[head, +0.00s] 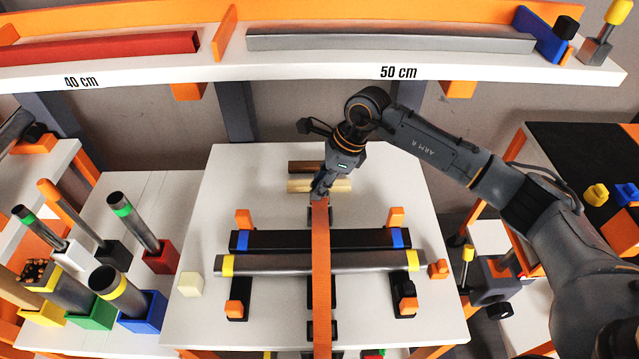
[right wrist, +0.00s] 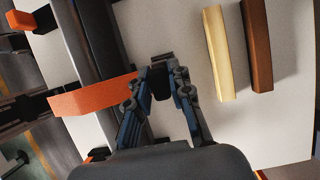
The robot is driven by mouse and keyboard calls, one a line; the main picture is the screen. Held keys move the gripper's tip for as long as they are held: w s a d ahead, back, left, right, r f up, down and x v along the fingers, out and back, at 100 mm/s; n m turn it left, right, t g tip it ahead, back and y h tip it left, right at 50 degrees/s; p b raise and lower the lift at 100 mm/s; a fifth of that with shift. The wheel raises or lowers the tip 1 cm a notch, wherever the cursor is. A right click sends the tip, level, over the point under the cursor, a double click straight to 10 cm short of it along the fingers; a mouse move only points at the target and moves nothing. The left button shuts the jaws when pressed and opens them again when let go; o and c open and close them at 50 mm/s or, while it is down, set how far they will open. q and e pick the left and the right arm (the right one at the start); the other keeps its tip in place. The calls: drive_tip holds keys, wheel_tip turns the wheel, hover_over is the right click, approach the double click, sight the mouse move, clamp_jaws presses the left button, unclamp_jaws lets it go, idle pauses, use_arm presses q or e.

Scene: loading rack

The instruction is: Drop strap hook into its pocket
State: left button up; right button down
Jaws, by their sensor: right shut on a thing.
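An orange strap (head: 320,262) runs across a black bar with blue ends (head: 275,241) and a grey tube with yellow bands (head: 275,263). My right gripper (head: 319,193) is at the strap's far end, low over the white board. In the right wrist view, my right gripper (right wrist: 163,74) has a small black piece, apparently the strap hook (right wrist: 160,84), between its fingers. The strap (right wrist: 92,97) leads off to the left there. Dark parts show beside the strap just below the gripper in the head view, perhaps the pocket; the fingers and strap largely hide it. My left gripper is not in view.
A pale wooden bar (head: 340,185) and a brown bar (head: 304,167) lie just behind the gripper. Orange-tipped supports (head: 396,217) flank the two long bars. Upright tubes in coloured holders (head: 142,312) stand left. A white shelf (head: 330,75) crosses the back.

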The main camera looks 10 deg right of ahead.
sight(321, 204)
drive_tip(key=shift+f+b, duration=0.5)
drive_tip(key=shift+f, duration=0.55)
drive_tip(key=shift+f+b, duration=0.8)
drive_tip(key=shift+f, duration=0.95)
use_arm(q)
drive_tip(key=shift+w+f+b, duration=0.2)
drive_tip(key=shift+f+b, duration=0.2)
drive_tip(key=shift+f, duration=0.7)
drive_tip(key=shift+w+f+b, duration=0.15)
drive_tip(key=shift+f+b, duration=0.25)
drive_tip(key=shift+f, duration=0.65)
use_arm(e)
drive_tip(key=shift+f, duration=0.9)
drive_tip(key=c, duration=1.1)
unclamp_jaws()
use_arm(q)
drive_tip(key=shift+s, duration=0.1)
use_arm(e)
drive_tip(key=shift+d+r, duration=0.15)
drive_tip(key=shift+r, duration=0.1)
drive_tip(key=v, duration=0.7)
